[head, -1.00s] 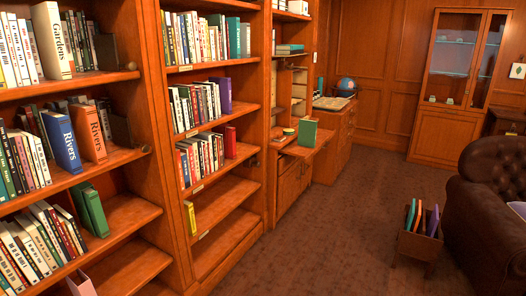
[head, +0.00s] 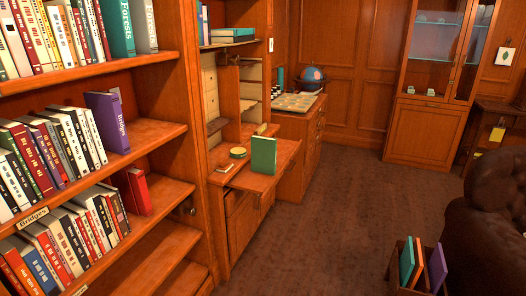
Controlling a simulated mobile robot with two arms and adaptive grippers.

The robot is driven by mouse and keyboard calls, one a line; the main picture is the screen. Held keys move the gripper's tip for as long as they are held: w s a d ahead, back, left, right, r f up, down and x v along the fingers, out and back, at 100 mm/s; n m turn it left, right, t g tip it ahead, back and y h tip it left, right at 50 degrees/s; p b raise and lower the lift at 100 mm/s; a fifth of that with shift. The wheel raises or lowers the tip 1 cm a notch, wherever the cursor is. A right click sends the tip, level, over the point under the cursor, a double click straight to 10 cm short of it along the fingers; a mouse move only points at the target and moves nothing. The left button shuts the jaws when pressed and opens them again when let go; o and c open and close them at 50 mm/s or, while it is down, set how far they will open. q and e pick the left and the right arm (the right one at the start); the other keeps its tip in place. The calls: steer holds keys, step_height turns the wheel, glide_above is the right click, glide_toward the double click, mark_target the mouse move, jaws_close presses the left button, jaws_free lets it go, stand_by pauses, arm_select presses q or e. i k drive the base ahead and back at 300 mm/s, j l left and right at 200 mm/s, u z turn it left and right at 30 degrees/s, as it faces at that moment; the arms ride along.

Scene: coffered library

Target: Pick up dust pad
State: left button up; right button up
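On the fold-out writing desk (head: 278,178) are a round greenish-yellow item (head: 237,153), a small flat pale item (head: 225,168) and an upright green book (head: 263,155). A small yellowish block (head: 261,129) sits farther back on the desk. I cannot tell for certain which of the small items, if any, is the dust pad. Neither of my grippers is in view.
A tall bookshelf (head: 170,182) full of books fills the left. The brown floor (head: 330,215) is open in the middle. A dark leather armchair (head: 495,215) and a small book rack (head: 400,277) stand at right. A globe (head: 312,77) and glass cabinet (head: 424,120) are behind.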

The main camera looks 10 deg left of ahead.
mark_target(225, 165)
steer(key=i+l+u, duration=0.2)
steer(key=i+u, duration=0.2)
steer(key=i+l+u, duration=0.4)
steer(key=i, duration=0.15)
steer(key=i+l+u, duration=0.4)
